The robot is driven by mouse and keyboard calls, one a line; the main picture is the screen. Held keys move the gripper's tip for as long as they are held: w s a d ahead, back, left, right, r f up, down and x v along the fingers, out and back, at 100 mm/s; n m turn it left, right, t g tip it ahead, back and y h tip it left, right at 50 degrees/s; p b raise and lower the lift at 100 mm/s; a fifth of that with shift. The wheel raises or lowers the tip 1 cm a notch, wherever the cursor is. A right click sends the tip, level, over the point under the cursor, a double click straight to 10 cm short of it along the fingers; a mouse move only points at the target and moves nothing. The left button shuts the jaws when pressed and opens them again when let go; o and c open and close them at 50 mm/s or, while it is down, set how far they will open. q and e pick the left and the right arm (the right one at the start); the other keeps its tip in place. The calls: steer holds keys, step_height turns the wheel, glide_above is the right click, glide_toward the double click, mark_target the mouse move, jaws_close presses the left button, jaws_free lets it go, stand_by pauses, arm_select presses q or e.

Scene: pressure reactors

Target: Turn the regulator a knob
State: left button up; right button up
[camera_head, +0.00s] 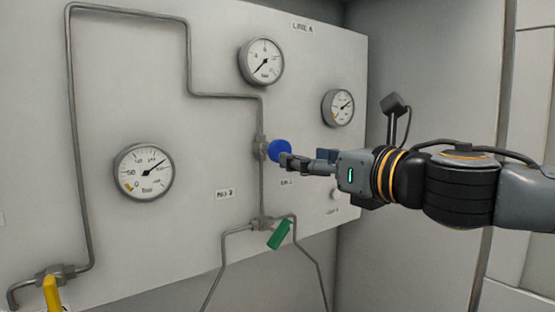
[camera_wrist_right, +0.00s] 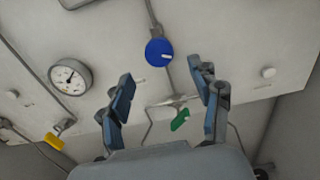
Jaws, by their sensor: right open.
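A round blue knob (camera_head: 280,151) sits on the vertical pipe in the middle of the white panel in the head view. It also shows in the right wrist view (camera_wrist_right: 159,52), with a white mark on its face. My right gripper (camera_head: 287,161) reaches in from the right and its fingertips overlap the knob's lower right edge in the head view. In the right wrist view the right gripper (camera_wrist_right: 167,86) is open, its blue-padded fingers apart with nothing between them, and the knob lies beyond the tips. Contact cannot be told. My left gripper is not in view.
Below the knob a green lever (camera_head: 279,234) sits on a pipe branch. A yellow lever (camera_head: 51,294) is at the lower left. Round gauges (camera_head: 144,172), (camera_head: 261,61) and (camera_head: 338,107) are mounted on the panel (camera_head: 225,130). Pipes run along its face.

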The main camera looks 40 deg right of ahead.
mark_target(278, 152)
steer(key=w, duration=0.8)
steer(key=shift+d, duration=0.4)
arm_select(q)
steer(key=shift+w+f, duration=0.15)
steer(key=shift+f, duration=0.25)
arm_select(e)
steer(key=shift+w, duration=0.45)
steer(key=shift+c, duration=0.2)
steer(key=c, duration=1.2)
steer(key=shift+o, duration=0.2)
